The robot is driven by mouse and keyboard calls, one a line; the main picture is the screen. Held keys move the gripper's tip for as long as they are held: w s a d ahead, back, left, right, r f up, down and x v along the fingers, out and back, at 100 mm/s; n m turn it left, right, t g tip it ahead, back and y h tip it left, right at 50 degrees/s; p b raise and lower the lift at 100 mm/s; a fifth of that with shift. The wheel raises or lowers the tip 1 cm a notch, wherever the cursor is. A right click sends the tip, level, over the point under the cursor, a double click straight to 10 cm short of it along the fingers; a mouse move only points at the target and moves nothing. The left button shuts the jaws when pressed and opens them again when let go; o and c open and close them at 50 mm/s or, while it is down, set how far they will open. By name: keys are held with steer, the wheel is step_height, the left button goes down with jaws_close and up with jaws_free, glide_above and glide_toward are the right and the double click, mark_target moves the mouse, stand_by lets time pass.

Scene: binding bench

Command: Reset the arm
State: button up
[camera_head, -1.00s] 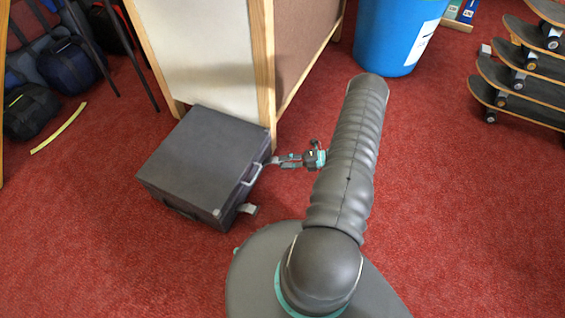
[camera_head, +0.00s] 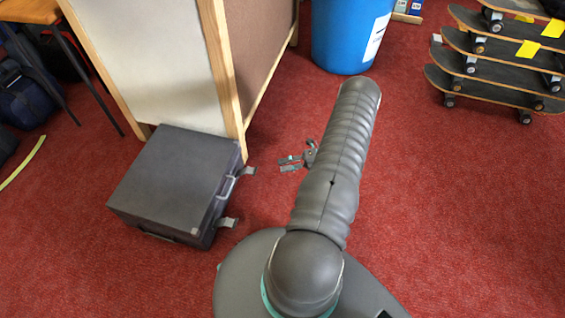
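My gripper (camera_head: 283,163) shows just left of my grey arm, above the red carpet. Its two fingers point left with a gap between them, and nothing shows in the gap. A dark grey case (camera_head: 170,178) lies flat on the floor to the left, with a light handle (camera_head: 226,187) on its right side. The gripper is apart from the case and its handle. Part of the gripper's body is hidden behind my arm.
A wood-framed panel unit (camera_head: 228,90) stands behind the case. A blue bin (camera_head: 345,35) is at the top, and stacked skateboards (camera_head: 490,70) are at the top right. A yellow strip (camera_head: 22,165) lies at the far left. Carpet to the right is clear.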

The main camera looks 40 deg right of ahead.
stand_by(0.3)
steer(key=s+a+f+n+g, duration=0.3)
steer(key=s+a+n, duration=0.15)
steer(key=n, duration=0.35)
steer(key=s+a+r+n+g+h, duration=0.1)
steer(key=a+r+n+g+h, duration=0.2)
steer(key=r+n, duration=0.7)
steer(key=s+a+r+n+g+h+p, duration=0.1)
steer(key=a+r+n+g+h, duration=0.15)
steer(key=r+n, duration=0.75)
steer(key=a+r+n+g+h, duration=0.2)
steer(key=r+n+h, duration=0.3)
steer(key=r, duration=0.9)
steer(key=s+a+r+n+t+h, duration=0.1)
steer(key=s+a+r+n+t, duration=0.2)
steer(key=a+r+n, duration=0.2)
steer(key=s+a+r+n+t+h+p, duration=0.1)
steer(key=s+a+r+n+t, duration=0.3)
steer(key=a+r, duration=0.8)
step_height(320, 180, up, 5)
steer(key=shift+s+n+p, duration=0.15)
steer(key=shift+n+p, duration=0.15)
steer(key=shift+n, duration=0.6)
